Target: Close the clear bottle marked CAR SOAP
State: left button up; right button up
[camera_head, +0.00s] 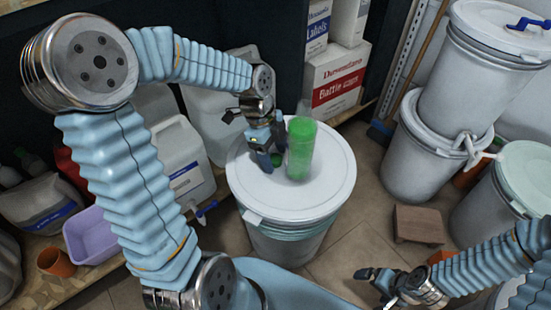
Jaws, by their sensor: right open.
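A see-through green bottle (301,150) stands upright on the white lid (325,185) of a drum in the middle. I cannot read any marking on it, and its mouth is not clear from here. A small darker green thing (274,155), perhaps a cap, shows at the fingers of my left gripper (266,150). My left gripper is just left of the bottle, low over the lid. I cannot tell whether its fingers are closed on the small green thing. My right gripper (376,284) is open and empty at the lower right, well away from the drum.
Stacked white drums (440,130) stand at the right, beside a pale green lidded drum (525,175). A brown block (418,224) lies on the floor. White jugs (180,155) and a lilac tub (92,235) are on the left. Cartons (335,80) stand behind the middle drum.

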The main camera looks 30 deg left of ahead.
aim_at(274, 157)
pick_arm(q)
jog(key=c, duration=1)
jog(key=shift+c, duration=0.2)
notch_tip(274, 157, up, 18)
jog(key=p, duration=0.2)
jog(key=shift+p, duration=0.3)
pick_arm(e)
jog(key=r, duration=0.1)
jog(key=a+r, duration=0.1)
jog(key=shift+s+r, duration=0.2)
jog(key=shift+r, duration=0.1)
